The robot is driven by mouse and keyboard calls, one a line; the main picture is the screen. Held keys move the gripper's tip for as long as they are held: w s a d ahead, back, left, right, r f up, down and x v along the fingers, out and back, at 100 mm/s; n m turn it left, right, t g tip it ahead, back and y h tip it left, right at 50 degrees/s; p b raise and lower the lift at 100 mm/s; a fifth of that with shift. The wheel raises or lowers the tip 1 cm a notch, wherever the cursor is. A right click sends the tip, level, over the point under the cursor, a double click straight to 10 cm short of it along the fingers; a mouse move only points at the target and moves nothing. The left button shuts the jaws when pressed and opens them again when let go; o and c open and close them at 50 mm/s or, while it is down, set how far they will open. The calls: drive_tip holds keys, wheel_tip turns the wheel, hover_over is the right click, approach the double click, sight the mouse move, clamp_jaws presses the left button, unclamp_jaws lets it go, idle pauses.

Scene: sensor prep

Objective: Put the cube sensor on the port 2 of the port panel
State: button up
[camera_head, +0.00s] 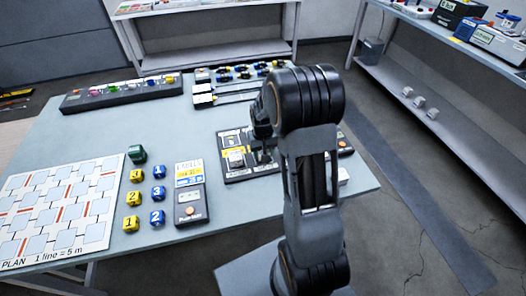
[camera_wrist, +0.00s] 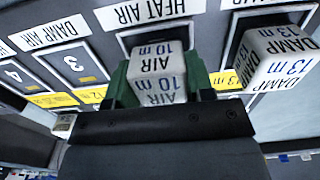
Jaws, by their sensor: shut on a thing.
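The port panel (camera_head: 240,174) is a dark board on the table, partly hidden by my arm in the head view. In the wrist view the panel (camera_wrist: 106,50) shows upside down, with ports 3 (camera_wrist: 75,63) and 4 (camera_wrist: 14,75). My gripper (camera_wrist: 160,84) has green fingers shut on a white cube sensor (camera_wrist: 158,62) marked AIR 10 m. The cube is in front of the port below the HEAT AIR label, beside port 3. That port's number is hidden, and I cannot tell whether the cube touches it. In the head view my gripper (camera_head: 264,150) is over the panel.
A second white cube (camera_wrist: 275,60), marked DAMP 13 m, stands on the panel close to the right finger. Yellow cubes (camera_head: 133,198), blue cubes (camera_head: 158,193) and a handheld meter (camera_head: 190,207) are left of the panel.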

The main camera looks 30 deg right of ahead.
drive_tip(key=shift+f, duration=0.15)
drive_tip(key=o, duration=1)
wheel_tip(320, 180, up, 12)
drive_tip(key=s+a+r+n+t, duration=0.1)
drive_tip(key=s+a, duration=0.3)
drive_tip(key=s, duration=0.4)
drive_tip(key=s+a+r+n+t, duration=0.1)
drive_tip(key=s+a+r+t, duration=0.1)
drive_tip(key=s+a, duration=0.3)
drive_tip(key=shift+s+a+r, duration=0.3)
drive_tip(key=shift+s+r, duration=0.45)
drive_tip(key=shift+s, duration=0.8)
